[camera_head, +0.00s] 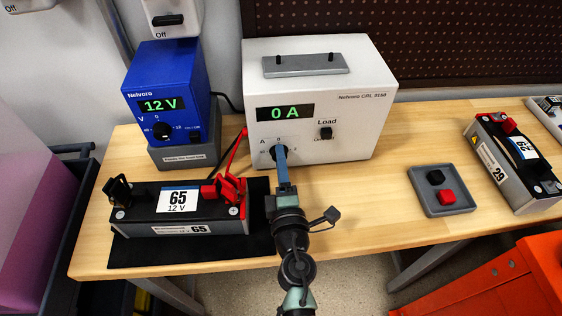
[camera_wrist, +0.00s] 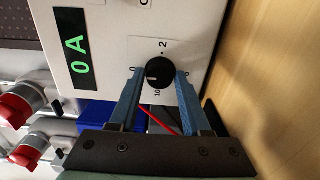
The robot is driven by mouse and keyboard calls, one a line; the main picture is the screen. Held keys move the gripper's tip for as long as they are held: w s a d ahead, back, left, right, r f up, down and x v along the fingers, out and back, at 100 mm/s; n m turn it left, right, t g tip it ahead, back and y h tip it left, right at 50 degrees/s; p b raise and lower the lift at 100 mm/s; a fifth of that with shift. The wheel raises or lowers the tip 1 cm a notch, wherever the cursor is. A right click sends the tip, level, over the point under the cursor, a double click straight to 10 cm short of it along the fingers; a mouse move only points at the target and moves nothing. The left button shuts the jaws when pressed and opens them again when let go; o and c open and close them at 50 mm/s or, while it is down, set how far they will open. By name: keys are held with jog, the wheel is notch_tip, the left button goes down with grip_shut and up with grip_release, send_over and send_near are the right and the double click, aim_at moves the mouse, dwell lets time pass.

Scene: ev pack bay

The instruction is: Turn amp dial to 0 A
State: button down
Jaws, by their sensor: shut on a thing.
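The white load box (camera_head: 358,130) stands on the wooden bench, and its green display (camera_head: 285,112) reads 0 A. The black amp dial (camera_wrist: 158,74) is on its front panel, with numbers around it. My gripper (camera_wrist: 157,76) has its two blue fingers on either side of the dial and is shut on it. In the head view my gripper (camera_head: 280,152) reaches up to the panel from below and hides part of the dial. The display also shows 0 A in the wrist view (camera_wrist: 71,47).
A blue supply (camera_head: 166,92) reading 12 V stands left of the load box. A battery module labelled 65 (camera_head: 140,213) lies on a black mat left of my arm. A grey tray (camera_head: 466,205) with black and red caps sits to the right.

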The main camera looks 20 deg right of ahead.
jog(key=shift+c, duration=1.8)
grip_release()
jog(key=shift+s, duration=0.1)
jog(key=b+v, duration=0.2)
jog(key=v, duration=0.9)
jog(key=shift+s+a+f, duration=0.1)
jog(key=shift+s, duration=0.15)
jog(key=shift+s+a+b, duration=0.2)
jog(key=shift+s+b, duration=0.15)
jog(key=shift+s, duration=0.25)
jog(key=shift+w+r, duration=0.1)
jog(key=shift+r, duration=0.15)
